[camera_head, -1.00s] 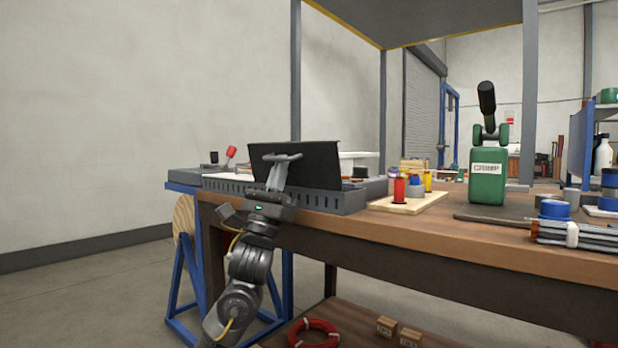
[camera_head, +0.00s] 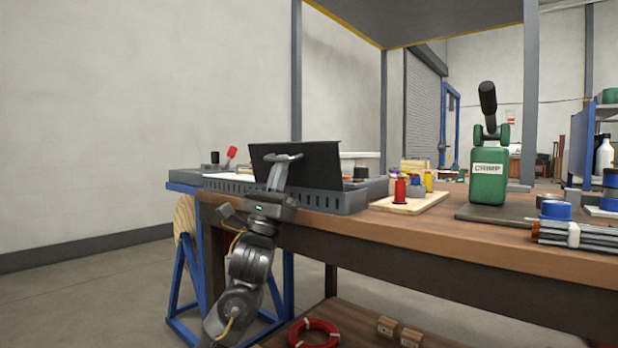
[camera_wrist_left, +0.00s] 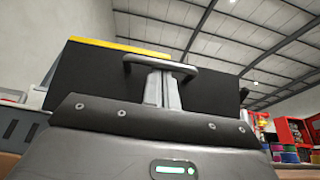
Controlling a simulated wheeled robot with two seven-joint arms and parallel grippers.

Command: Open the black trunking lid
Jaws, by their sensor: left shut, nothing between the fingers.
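The black trunking lid (camera_head: 318,165) stands raised and tilted above the grey slotted trunking (camera_head: 340,201) at the left end of the bench. My left gripper (camera_head: 284,158) is shut and empty in front of the lid's near face, with its fingertips close to the lid's upper part. Whether the fingers touch the lid I cannot tell. My right gripper is not in view.
A red-knobbed item (camera_head: 231,152) is at the left. A red ring (camera_head: 314,333) lies on the lower shelf.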

